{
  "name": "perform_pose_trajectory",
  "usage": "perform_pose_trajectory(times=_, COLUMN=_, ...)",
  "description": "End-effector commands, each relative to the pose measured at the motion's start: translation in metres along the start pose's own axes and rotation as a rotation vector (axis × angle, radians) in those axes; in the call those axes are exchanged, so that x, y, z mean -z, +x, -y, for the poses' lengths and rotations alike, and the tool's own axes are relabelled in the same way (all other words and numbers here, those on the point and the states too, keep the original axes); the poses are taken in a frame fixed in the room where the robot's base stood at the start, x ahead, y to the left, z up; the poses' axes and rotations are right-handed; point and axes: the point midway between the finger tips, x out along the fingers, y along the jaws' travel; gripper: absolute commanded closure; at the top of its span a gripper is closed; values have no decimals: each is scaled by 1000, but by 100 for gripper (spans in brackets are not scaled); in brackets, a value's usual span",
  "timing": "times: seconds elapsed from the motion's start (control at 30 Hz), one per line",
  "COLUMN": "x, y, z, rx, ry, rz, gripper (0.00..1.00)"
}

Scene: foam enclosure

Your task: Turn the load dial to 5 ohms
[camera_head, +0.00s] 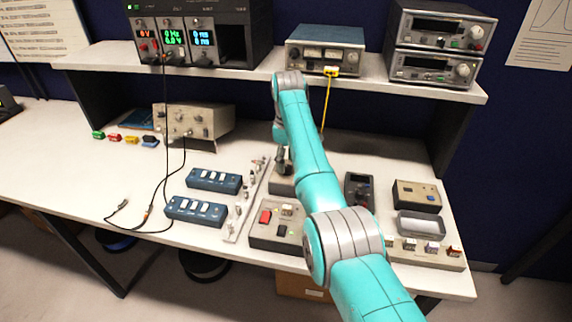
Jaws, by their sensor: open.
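My gripper (283,166) is small and dark at the end of my teal arm, in the middle of the bench. It is open, and its fingers point down over a grey box (281,187). My arm hides much of this box and its top, and I cannot tell whether the fingers touch anything. No dial marked in ohms can be read in this view. A larger grey box (262,235) with a red rocker switch (265,216) sits nearer the front edge, partly behind my arm. I cannot tell which box carries the load dial, nor its setting.
Two blue switch boxes (214,180) and a strip of fittings (243,210) lie left of my gripper. A dark meter (358,190), a beige box (416,195) and a metal tray (420,224) lie right. A shelf (250,82) with instruments overhangs the back. The bench's left front is mostly clear.

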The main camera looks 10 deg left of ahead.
Motion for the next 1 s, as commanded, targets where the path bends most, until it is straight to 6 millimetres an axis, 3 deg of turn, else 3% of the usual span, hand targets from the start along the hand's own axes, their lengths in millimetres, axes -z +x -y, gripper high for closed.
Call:
perform_pose_trajectory(times=0.2, x=0, y=17, z=0, rx=0, ry=0, rz=0, gripper=45)
perform_pose_trajectory(times=0.5, x=0, y=19, z=0, rx=0, ry=0, rz=-1, gripper=45)
perform_pose_trajectory(times=0.57, x=0, y=19, z=0, rx=0, ry=0, rz=-1, gripper=57)
perform_pose_trajectory(times=0.73, x=0, y=19, z=0, rx=0, ry=0, rz=-1, gripper=100)
perform_pose_trajectory(times=1.0, x=0, y=19, z=0, rx=-1, ry=13, rz=-1, gripper=100)
